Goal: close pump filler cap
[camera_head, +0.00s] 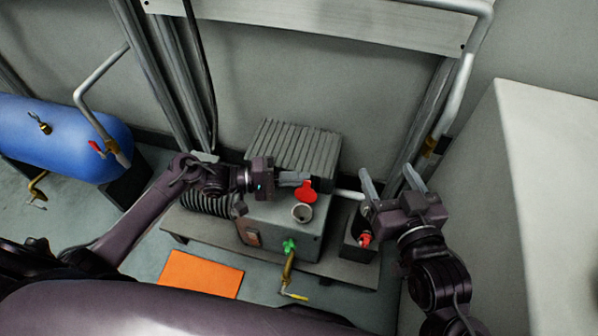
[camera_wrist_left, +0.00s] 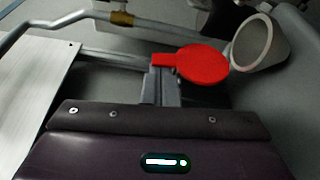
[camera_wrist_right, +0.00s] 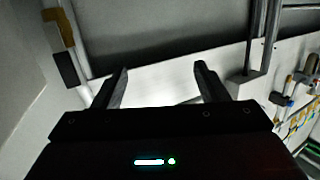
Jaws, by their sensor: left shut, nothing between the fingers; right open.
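The red filler cap (camera_head: 307,191) stands swung up beside the round grey filler neck (camera_head: 302,213) on top of the pump (camera_head: 285,225). The neck's mouth is uncovered. In the left wrist view the red cap (camera_wrist_left: 203,65) lies just beyond my left fingertips, and the pale filler neck (camera_wrist_left: 252,43) is to its right. My left gripper (camera_head: 308,180) is shut with nothing held, its tips at the cap's upper edge; whether they touch it I cannot tell. My right gripper (camera_head: 388,178) is open and empty, right of the pump; it also shows in the right wrist view (camera_wrist_right: 162,78).
A blue tank (camera_head: 60,135) lies at the left. An orange mat (camera_head: 200,274) is on the floor in front. A pale cabinet (camera_head: 520,200) and a pipe with a yellow band (camera_head: 430,145) bound the right side.

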